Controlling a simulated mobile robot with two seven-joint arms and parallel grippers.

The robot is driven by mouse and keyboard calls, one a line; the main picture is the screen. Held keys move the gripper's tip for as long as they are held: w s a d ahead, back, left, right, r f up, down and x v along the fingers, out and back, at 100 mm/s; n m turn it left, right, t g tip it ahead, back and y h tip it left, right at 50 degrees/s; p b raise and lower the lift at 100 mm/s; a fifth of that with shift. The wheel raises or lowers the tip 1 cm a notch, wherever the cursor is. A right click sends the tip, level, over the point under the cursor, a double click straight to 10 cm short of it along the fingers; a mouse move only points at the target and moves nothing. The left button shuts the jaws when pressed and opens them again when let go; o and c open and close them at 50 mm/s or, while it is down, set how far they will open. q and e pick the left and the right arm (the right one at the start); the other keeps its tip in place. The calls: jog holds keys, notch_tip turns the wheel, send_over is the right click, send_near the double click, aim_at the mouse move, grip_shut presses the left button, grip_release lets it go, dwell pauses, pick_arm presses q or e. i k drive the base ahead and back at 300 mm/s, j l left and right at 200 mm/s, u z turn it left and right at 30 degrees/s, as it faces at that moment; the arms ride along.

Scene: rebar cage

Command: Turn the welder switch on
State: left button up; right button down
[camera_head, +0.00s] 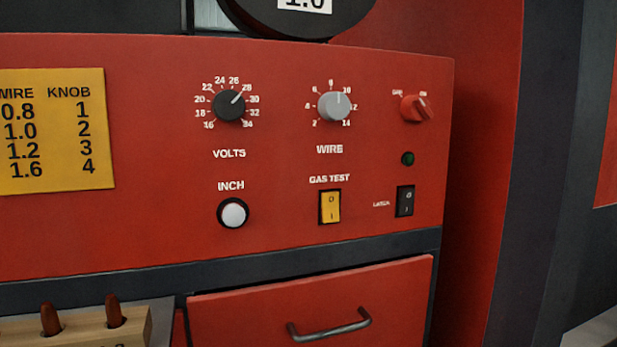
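The red welder panel (150,220) fills most of the head view. At its upper right is a red rotary switch (415,108) with small labels above it, the right one reading like "ON". Its handle is tilted; I cannot tell for certain which label it points to. Below it is a dark green lamp (408,158) that looks unlit. Below that is a black rocker switch (405,201) labelled "LATCH" or similar. Neither of my grippers is in view, and nothing touches the panel.
The panel also carries a black VOLTS knob (230,105), a grey WIRE knob (334,106), a white INCH button (233,213) and a yellow GAS TEST rocker (330,207). A drawer handle (330,326) protrudes below. A wooden block (80,335) with brown pegs stands at lower left.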

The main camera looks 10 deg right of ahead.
aim_at(414, 107)
jog(key=j+z, duration=0.1)
jog(key=z, duration=0.65)
